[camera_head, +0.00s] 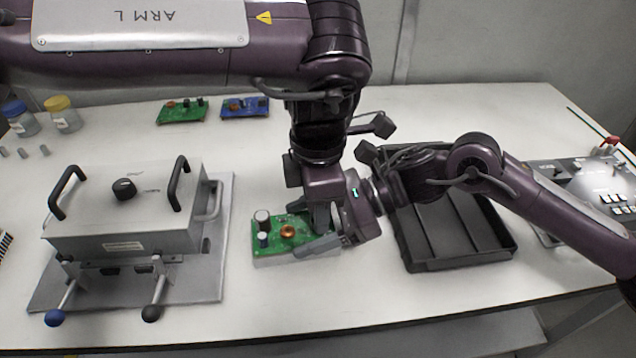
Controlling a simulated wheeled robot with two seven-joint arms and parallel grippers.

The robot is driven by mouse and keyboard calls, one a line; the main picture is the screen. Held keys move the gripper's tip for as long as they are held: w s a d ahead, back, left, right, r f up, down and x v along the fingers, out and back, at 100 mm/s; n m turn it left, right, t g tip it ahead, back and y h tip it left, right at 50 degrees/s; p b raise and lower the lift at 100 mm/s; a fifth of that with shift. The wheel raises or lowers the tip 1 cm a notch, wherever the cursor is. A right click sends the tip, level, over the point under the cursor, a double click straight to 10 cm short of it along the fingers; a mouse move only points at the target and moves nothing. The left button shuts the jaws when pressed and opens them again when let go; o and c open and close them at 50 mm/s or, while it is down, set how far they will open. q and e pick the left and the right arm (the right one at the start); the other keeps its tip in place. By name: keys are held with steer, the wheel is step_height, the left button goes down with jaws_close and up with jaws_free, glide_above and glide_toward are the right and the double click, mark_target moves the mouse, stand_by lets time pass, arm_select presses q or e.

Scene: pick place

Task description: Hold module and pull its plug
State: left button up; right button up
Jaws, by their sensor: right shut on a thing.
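The module is a green circuit board (275,238) with capacitors and a copper coil, on a pale base in the middle of the table. My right gripper (318,240) reaches in from the right and is shut on the module at its right end; a grey finger lies along the front side. My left gripper (322,222) points down over the module's right part, close beside the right gripper. Its fingertips are mostly hidden, so I cannot tell whether it is open or shut. The plug cannot be made out; the grippers cover that end of the board.
A grey box fixture (125,225) with black handles stands at left. A black divided tray (455,235) lies at right, partly under my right arm. Another green board (182,111) and a blue board (245,107) lie at the back. Jars (62,115) stand far left.

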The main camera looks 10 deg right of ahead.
arm_select(q)
steer(key=shift+f, duration=0.3)
jaws_close()
jaws_free()
steer(key=shift+r, duration=0.15)
step_height(320, 180, up, 12)
stand_by(0.5)
arm_select(e)
steer(key=o, duration=1.4)
steer(key=shift+o, duration=0.2)
